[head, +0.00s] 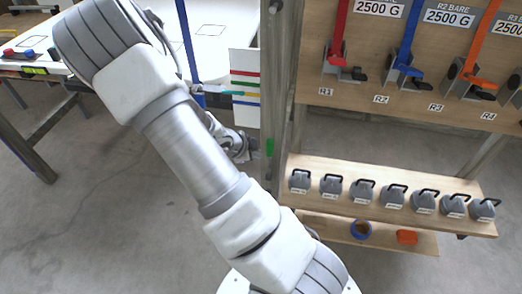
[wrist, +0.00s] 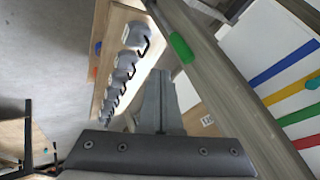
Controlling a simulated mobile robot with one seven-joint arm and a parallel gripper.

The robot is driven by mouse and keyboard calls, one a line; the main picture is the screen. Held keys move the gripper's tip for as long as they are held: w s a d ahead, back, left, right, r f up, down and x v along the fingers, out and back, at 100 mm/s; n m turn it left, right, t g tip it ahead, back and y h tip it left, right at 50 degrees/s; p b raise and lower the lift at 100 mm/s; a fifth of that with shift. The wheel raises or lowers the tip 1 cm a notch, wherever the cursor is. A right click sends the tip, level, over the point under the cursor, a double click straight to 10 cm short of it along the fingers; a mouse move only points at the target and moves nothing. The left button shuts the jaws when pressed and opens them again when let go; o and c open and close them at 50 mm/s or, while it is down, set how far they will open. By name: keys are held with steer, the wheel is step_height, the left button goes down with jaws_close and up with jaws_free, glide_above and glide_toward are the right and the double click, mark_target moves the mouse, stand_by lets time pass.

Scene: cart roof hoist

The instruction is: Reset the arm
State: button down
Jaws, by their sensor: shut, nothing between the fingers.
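My arm crosses the head view from lower right to upper left and bends back down behind itself. In the wrist view my gripper's fingers (wrist: 161,82) are together and empty, pointing up the picture. The post with a green mark (wrist: 181,47) runs close on their right; I cannot tell whether they touch it.
A shelf (head: 325,208) holds several grey handled weights (head: 363,190). A board above has red (head: 340,30), blue (head: 408,45) and orange straps on clamps. A striped panel (head: 245,75) stands left of the post. A white table (head: 215,50) is at upper left.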

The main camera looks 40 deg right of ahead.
steer(key=shift+a+r, duration=0.2)
steer(key=shift+r, duration=0.05)
steer(key=w+a+r+n+t+y, duration=0.2)
steer(key=a+r+n+y, duration=0.25)
steer(key=a+r, duration=0.4)
steer(key=w+a+r+n+t+y, duration=0.2)
steer(key=a+r+n+y, duration=0.2)
steer(key=a+r+n, duration=0.45)
steer(key=s+a+r+n+y, duration=0.2)
steer(key=s+a+r+n, duration=0.2)
steer(key=s+a+r, duration=0.25)
steer(key=s+d+r+n+h, duration=0.1)
steer(key=s+r+n, duration=0.1)
steer(key=s, duration=0.4)
steer(key=s+d+r+n+h, duration=0.1)
steer(key=s+r+n+h, duration=0.1)
steer(key=s+n, duration=0.3)
steer(key=shift+s+d+r, duration=0.3)
steer(key=shift+s+r, duration=0.5)
steer(key=shift+r, duration=0.05)
